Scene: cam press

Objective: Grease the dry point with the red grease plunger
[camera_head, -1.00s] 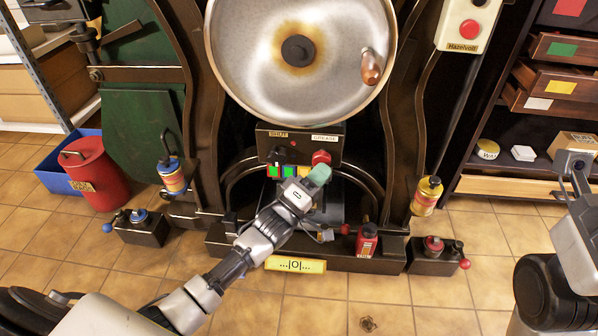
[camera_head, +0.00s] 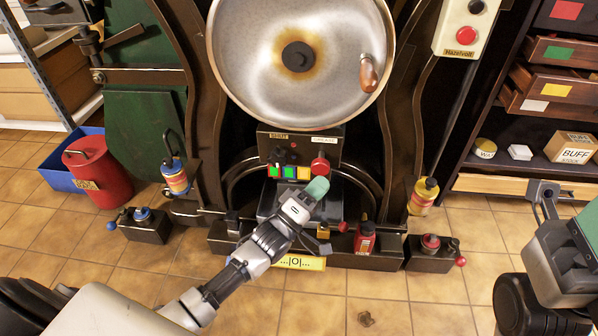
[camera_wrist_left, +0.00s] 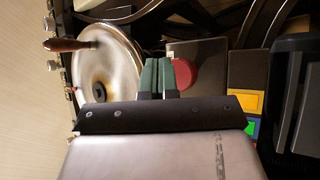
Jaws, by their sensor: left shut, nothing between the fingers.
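A red round knob (camera_head: 320,165) sits on the dark control panel (camera_head: 299,147) below the big metal wheel, under a small label too small to read surely. It also shows in the left wrist view (camera_wrist_left: 186,73). My left gripper (camera_head: 317,188) is shut and empty, its green fingertips just below the knob in the head view. In the left wrist view the fingers (camera_wrist_left: 165,73) overlap the knob's edge; contact cannot be told. Another red plunger-like cap (camera_head: 431,241) stands on a dark block at lower right. I cannot make out the dry point.
Coloured lamps (camera_head: 289,172) lie under the panel. A red bottle (camera_head: 365,239) stands on the machine's base. Yellow-labelled cans (camera_head: 423,197) hang at both sides. A red canister (camera_head: 97,172) and blue bin are at left, drawers at right.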

